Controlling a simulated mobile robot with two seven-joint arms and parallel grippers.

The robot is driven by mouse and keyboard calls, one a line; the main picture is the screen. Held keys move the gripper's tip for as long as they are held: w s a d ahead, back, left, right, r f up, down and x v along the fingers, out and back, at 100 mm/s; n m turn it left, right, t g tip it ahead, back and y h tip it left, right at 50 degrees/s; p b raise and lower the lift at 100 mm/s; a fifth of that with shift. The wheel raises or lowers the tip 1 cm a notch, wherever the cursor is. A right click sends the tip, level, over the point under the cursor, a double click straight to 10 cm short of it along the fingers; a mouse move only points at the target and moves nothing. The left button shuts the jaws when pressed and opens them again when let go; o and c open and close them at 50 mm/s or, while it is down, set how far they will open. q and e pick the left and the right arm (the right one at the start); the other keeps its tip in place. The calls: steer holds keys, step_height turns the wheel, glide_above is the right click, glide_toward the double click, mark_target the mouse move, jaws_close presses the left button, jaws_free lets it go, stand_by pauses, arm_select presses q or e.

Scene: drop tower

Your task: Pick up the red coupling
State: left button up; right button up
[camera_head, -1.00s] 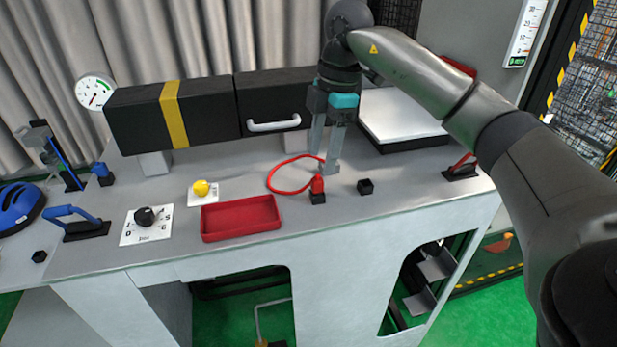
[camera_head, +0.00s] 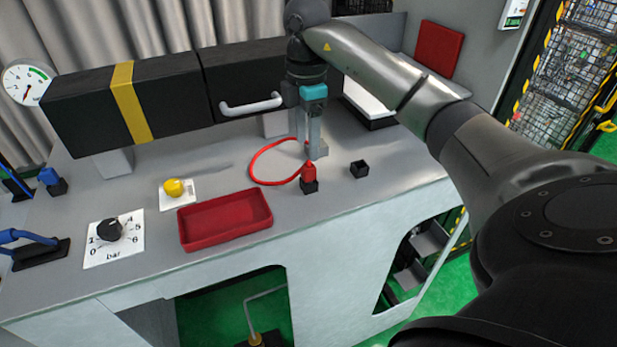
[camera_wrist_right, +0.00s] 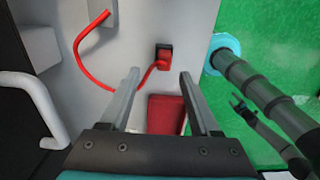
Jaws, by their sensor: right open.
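The red coupling (camera_head: 309,172) stands upright on a small black socket (camera_head: 310,187) on the grey bench. A red hose (camera_head: 262,158) loops from it to the left and back. My right gripper (camera_head: 314,152) points down just behind the coupling, its fingers partly overlapping in the head view. In the right wrist view the gripper (camera_wrist_right: 159,74) is open and empty. The coupling (camera_wrist_right: 162,65) shows there in the gap between the fingertips, beyond them; contact is not visible.
A red tray (camera_head: 225,219) lies left of the coupling, and an empty black socket (camera_head: 360,169) stands to its right. A black box with a white handle (camera_head: 252,105) is close behind left of the gripper. A yellow knob (camera_head: 174,187) and black dial (camera_head: 109,230) are farther left.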

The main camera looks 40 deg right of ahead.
mark_target(309, 166)
steer(key=shift+s+a+f+p, duration=0.1)
steer(key=shift+f+p, duration=0.05)
steer(key=shift+f, duration=1)
steer(key=shift+s+d+f+p, duration=0.1)
steer(key=shift+s+f+p, duration=0.1)
steer(key=shift+f, duration=1)
steer(key=shift+s+a+f+p, duration=0.1)
steer(key=shift+f+p, duration=0.05)
steer(key=shift+f, duration=1)
jaws_close()
